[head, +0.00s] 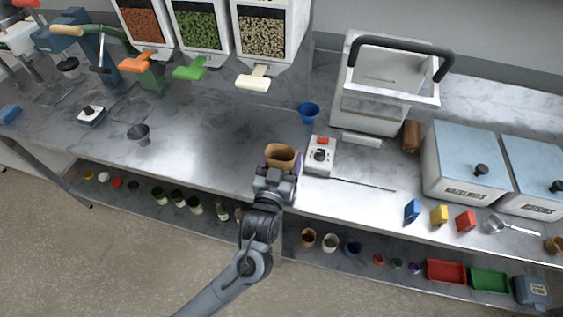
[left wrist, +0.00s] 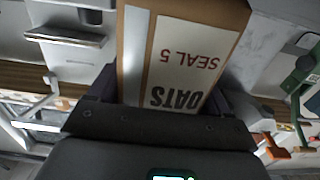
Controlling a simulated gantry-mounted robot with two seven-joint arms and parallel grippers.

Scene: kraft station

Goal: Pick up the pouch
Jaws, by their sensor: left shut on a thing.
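The pouch (head: 280,155) is brown kraft with an open top, near the front edge of the counter in the head view. In the left wrist view the pouch (left wrist: 190,50) fills the upper middle, with a white label reading "OATS" and "SEAL 5" upside down. My left gripper (head: 281,165) is shut on the pouch, with a finger on each side of it. The gripper hides the pouch's lower part, so I cannot tell whether it touches the counter. My right gripper is not in view.
A white device with a red button (head: 320,155) stands just right of the pouch. A blue cup (head: 308,113) is behind it. Dispensers with coloured levers (head: 190,70) stand at the back. A white machine with a black handle (head: 370,112) is back right.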

